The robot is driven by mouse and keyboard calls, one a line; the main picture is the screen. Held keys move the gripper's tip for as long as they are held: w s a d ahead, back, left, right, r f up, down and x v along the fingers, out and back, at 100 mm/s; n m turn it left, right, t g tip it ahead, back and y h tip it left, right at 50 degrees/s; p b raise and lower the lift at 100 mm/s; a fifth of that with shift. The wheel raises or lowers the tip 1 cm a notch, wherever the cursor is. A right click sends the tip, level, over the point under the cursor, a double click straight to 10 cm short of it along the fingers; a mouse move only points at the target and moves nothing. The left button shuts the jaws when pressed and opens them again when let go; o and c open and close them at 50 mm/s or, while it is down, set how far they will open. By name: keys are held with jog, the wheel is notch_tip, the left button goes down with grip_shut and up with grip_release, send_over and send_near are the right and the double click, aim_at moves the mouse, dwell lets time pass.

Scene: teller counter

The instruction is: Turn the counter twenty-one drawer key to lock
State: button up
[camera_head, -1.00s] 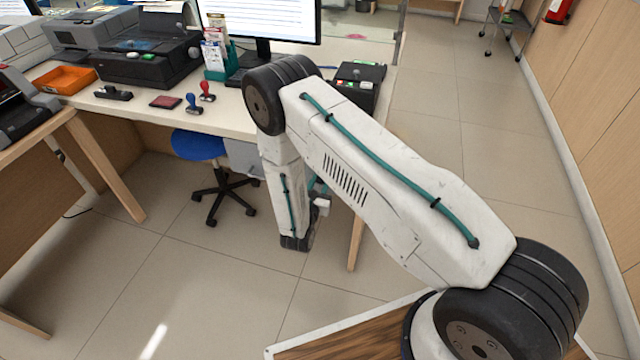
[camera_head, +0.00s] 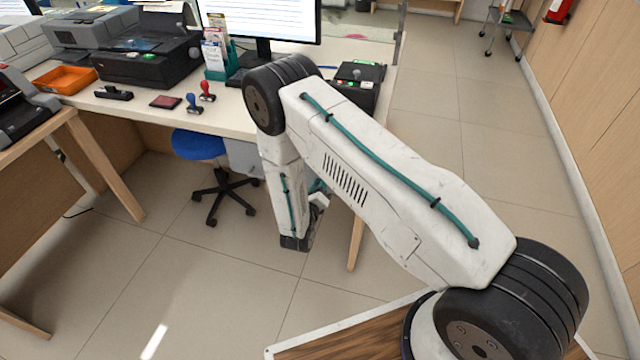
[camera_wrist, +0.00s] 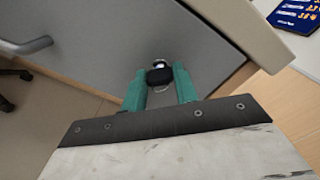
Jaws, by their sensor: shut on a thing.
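In the wrist view, my gripper (camera_wrist: 159,88) has two teal fingers shut on the dark head of the drawer key (camera_wrist: 159,76). The key sits in a round metal lock (camera_wrist: 159,64) on the grey drawer front (camera_wrist: 105,45). The fingers hide the sides of the key head, and I cannot tell the key's exact turn.
A bar handle (camera_wrist: 28,45) sticks out at left in the wrist view. The counter top (camera_head: 232,118) overhangs the drawer. A blue stool (camera_head: 198,145) stands left of my arm. A counter leg (camera_head: 356,243) is close on the right. Floor in front is clear.

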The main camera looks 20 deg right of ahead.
jog(key=shift+n, duration=4.5)
jog(key=o, duration=1)
jog(key=v, duration=0.8)
jog(key=shift+d, duration=0.1)
